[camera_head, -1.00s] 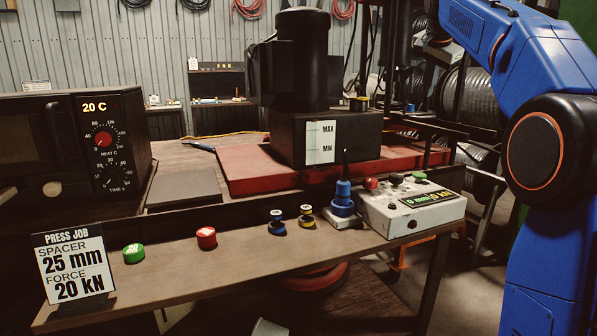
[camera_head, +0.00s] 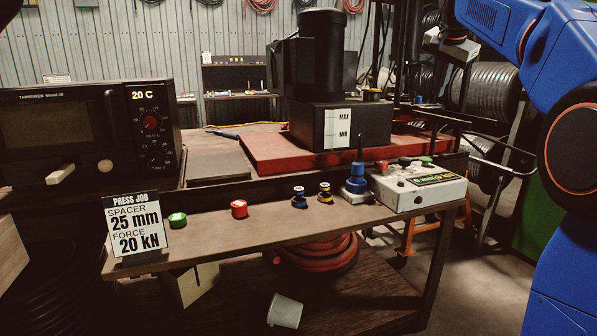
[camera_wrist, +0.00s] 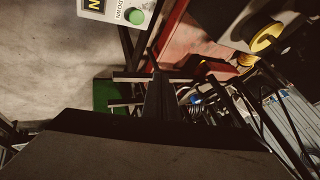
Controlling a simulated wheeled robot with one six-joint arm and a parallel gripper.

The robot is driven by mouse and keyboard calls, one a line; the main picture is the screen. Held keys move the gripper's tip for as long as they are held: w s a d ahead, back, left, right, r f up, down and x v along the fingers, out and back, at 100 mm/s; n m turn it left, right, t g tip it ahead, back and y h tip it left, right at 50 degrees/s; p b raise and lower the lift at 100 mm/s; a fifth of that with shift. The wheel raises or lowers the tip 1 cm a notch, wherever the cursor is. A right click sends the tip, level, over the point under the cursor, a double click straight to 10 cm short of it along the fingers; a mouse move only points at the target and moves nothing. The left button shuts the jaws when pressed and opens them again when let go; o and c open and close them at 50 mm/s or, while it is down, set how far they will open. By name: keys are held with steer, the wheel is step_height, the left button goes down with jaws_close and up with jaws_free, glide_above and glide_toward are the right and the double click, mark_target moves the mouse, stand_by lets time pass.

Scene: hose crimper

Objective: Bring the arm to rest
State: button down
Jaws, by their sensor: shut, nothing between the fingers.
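My blue arm (camera_head: 510,40) stands folded at the right edge of the head view, with its dark round joint cover partly cut off by the frame. Its far end is hard to make out against the dark racks there. In the wrist view my gripper (camera_wrist: 160,92) shows as a dark narrow shape above its wide dark body. The fingers are together and hold nothing. No object touches them in that view.
The bench holds a heater oven (camera_head: 60,135), a black press unit on a red base (camera_head: 262,158), a control box (camera_head: 415,190), a job sign (camera_head: 135,225) and several small coloured pieces. A white cup (camera_head: 285,311) lies below. Floor shows right of the bench.

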steer(key=s+a+f+n+y, duration=0.1)
steer(key=s+a+f+n, duration=0.2)
steer(key=s+f, duration=0.65)
steer(key=s+a+f+n, duration=0.35)
steer(key=s+f, duration=0.25)
steer(key=s, duration=0.7)
steer(key=s+a+f+n+g, duration=0.1)
steer(key=s+a+f+n, duration=0.1)
steer(key=s+f, duration=0.9)
steer(key=s+a+f+n+g+y, duration=0.1)
steer(key=s+a+f+n, duration=0.1)
steer(key=s+f, duration=1)
step_height(320, 180, down, 4)
steer(key=shift+n, duration=0.65)
steer(key=c, duration=2.4)
jaws_free()
steer(key=shift+c, duration=0.2)
